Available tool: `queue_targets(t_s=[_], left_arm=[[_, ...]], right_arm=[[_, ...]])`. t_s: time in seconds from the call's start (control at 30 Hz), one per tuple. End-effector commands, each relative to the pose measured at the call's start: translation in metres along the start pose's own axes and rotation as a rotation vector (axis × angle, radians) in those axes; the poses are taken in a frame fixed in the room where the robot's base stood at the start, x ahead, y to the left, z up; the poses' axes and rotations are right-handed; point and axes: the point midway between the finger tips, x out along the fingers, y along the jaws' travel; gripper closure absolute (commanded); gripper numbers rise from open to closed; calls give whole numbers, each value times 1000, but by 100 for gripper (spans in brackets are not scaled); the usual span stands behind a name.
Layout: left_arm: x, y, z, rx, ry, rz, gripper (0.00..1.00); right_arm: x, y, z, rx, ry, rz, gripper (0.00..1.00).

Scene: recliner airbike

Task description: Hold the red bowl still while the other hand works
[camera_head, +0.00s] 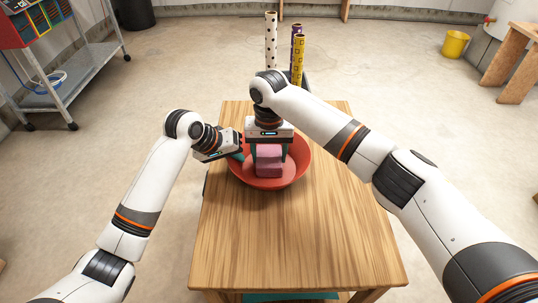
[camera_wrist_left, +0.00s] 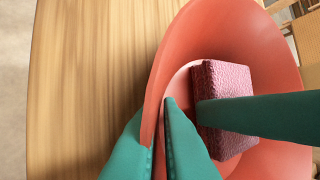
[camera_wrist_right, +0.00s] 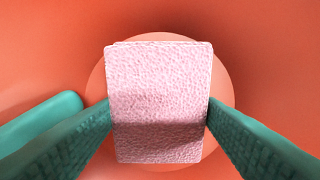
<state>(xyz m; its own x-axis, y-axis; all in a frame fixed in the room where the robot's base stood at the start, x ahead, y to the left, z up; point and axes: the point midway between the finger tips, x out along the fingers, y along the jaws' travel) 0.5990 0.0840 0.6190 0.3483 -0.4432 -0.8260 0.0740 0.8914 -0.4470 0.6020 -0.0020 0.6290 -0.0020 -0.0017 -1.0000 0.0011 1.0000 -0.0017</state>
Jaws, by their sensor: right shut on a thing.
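The red bowl (camera_head: 298,172) stands on the wooden table, toward its far end. My left gripper (camera_head: 238,154) is at the bowl's left rim; in the left wrist view its teal fingers (camera_wrist_left: 160,140) straddle the rim, one inside and one outside, closed on the wall. My right gripper (camera_head: 268,150) points down into the bowl and is shut on a pink sponge-like block (camera_wrist_right: 158,95). The block also shows in the left wrist view (camera_wrist_left: 222,80), over a paler round patch on the bowl's floor. Its underside is hidden, so contact with the bowl is unclear.
The wooden table (camera_head: 290,240) is bare in front of the bowl. Several patterned upright tubes (camera_head: 271,40) stand beyond its far edge. A grey cart (camera_head: 75,70) is at the far left. A yellow bucket (camera_head: 455,44) and a wooden stand (camera_head: 512,60) are at the far right.

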Motion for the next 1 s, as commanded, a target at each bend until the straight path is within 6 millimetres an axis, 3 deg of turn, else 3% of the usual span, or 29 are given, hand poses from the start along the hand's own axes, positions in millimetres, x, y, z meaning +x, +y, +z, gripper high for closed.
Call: queue_targets(t_s=[0.3, 0.67, 1.0], left_arm=[[0, -1, -1, 2, 3, -2, 100], [0, 0, 0, 1, 2, -1, 100], [0, 0, 0, 1, 2, -1, 100]], right_arm=[[-3, -1, 2, 1, -4, 0, 57], [-30, 0, 1, 0, -3, 1, 57], [-31, 0, 1, 0, -2, 1, 57]])
